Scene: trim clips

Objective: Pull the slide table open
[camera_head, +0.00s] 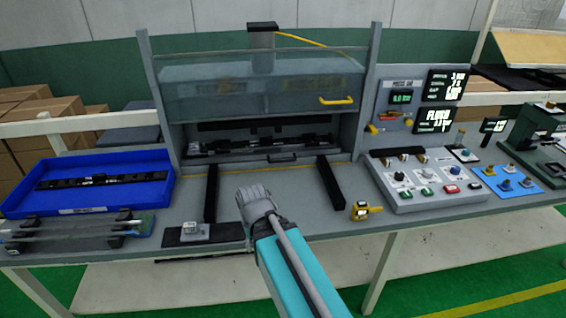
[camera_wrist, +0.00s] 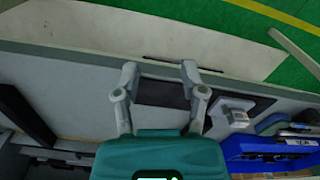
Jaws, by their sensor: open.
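The slide table (camera_head: 230,158) sits inside the press, behind two black rails, the left rail (camera_head: 211,190) and the right rail (camera_head: 335,184). It carries a long dark trim part, and a small dark handle (camera_head: 283,158) shows on its front edge. My gripper (camera_head: 250,194) is above the bench in front of the press, between the lines of the two rails and short of the handle. In the wrist view my gripper (camera_wrist: 160,75) has its two fingers spread, with nothing held between them. The handle cannot be made out clearly in the wrist view.
A raised clear guard (camera_head: 260,85) with a yellow handle hangs over the press opening. A blue tray (camera_head: 165,200) stands left. A white block (camera_head: 190,228) sits on a dark pad. A yellow device (camera_head: 361,210) and a control panel (camera_head: 430,205) are right. The bench between the rails is clear.

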